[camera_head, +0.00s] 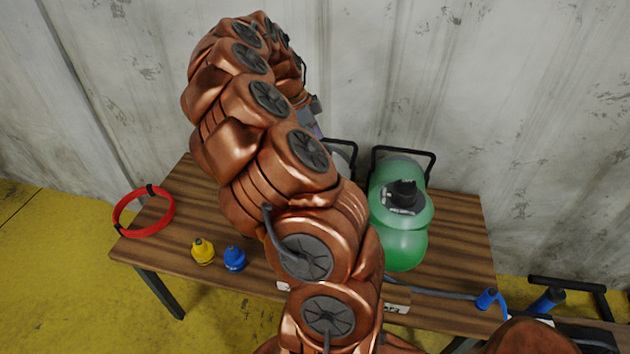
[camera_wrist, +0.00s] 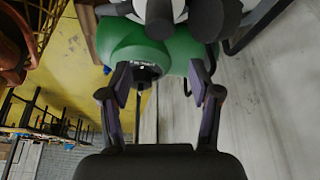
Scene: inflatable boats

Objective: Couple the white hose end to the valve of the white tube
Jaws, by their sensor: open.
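In the wrist view my gripper (camera_wrist: 161,76) is open, its two dark fingers apart with nothing seen between them. Beyond the fingertips are a green rounded body (camera_wrist: 175,55) with a black fitting and, at the top edge, a white part (camera_wrist: 162,10) with dark round parts beside it. The white part is cut off, so I cannot tell whether it is the white tube's valve. In the head view a pale piece (camera_head: 341,160) shows behind my arm, perhaps the white tube, mostly hidden. I cannot make out a white hose end in either view.
A wooden table (camera_head: 455,235) stands by the wall. On it are a green inflated tube (camera_head: 402,240) with a black valve (camera_head: 404,192), a red ring (camera_head: 118,221), a yellow fitting (camera_head: 202,251) and a blue fitting (camera_head: 235,259). A hose with a blue end (camera_head: 486,299) lies front right.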

